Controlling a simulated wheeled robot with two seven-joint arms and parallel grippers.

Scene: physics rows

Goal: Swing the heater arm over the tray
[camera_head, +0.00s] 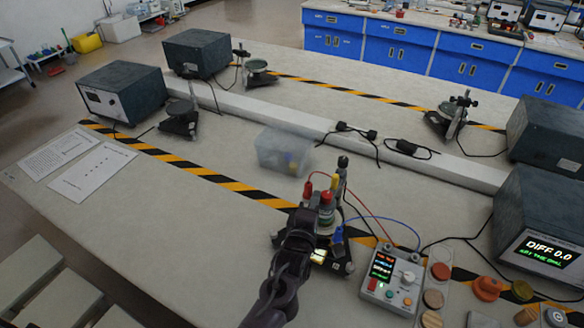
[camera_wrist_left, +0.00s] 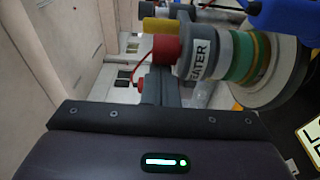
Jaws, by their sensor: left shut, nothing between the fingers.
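The heater (camera_head: 326,212) is a small upright cylinder with a red top, a pale label and a green band, on a dark stand at the table's middle front. I cannot tell whether this disc is the tray. A dark post (camera_head: 342,178) rises behind the heater. My left gripper (camera_head: 303,222) is shut and empty, close beside the heater's left side; I cannot tell whether it touches. My right gripper is not in view.
A control box (camera_head: 392,278) with wires stands to the right, near a monitor unit (camera_head: 540,225) reading "DIFF 0.0". Several coloured discs (camera_head: 487,288) lie at front right. A clear bin (camera_head: 284,150) stands behind the heater.

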